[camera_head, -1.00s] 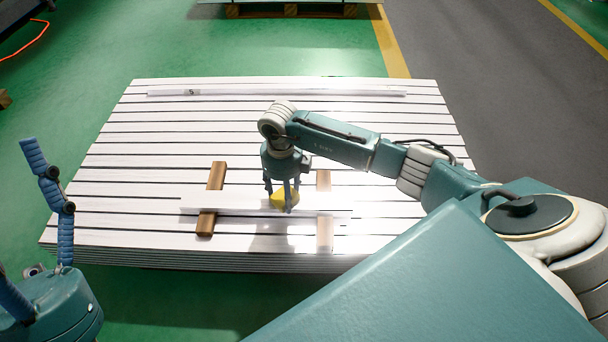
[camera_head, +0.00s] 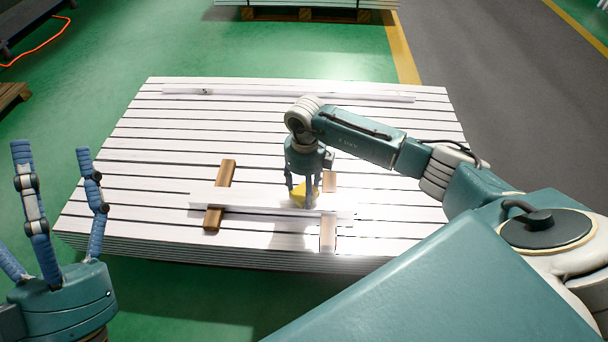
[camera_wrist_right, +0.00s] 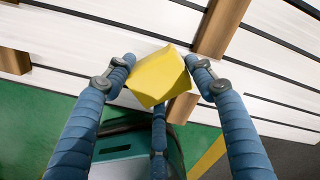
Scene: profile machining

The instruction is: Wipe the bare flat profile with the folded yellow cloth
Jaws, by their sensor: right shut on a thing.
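The bare flat profile (camera_head: 250,201) is a pale white strip lying left to right across two brown wooden blocks, the left block (camera_head: 227,172) and the right block (camera_head: 329,181). The folded yellow cloth (camera_head: 303,188) is at the profile, right of its middle; whether it presses on the surface is hard to tell. My right gripper (camera_head: 300,198) points down, shut on the cloth. In the right wrist view the cloth (camera_wrist_right: 160,76) sits between the blue fingers. My left gripper (camera_head: 53,150) is at the lower left, fingers spread, empty, away from the stack.
Blocks and profile rest on a wide stack of white profiles (camera_head: 140,155). Another long profile (camera_head: 290,94) with a small dark mark lies along its far edge. Green floor (camera_head: 80,110) surrounds the stack. A pallet (camera_head: 305,14) stands behind.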

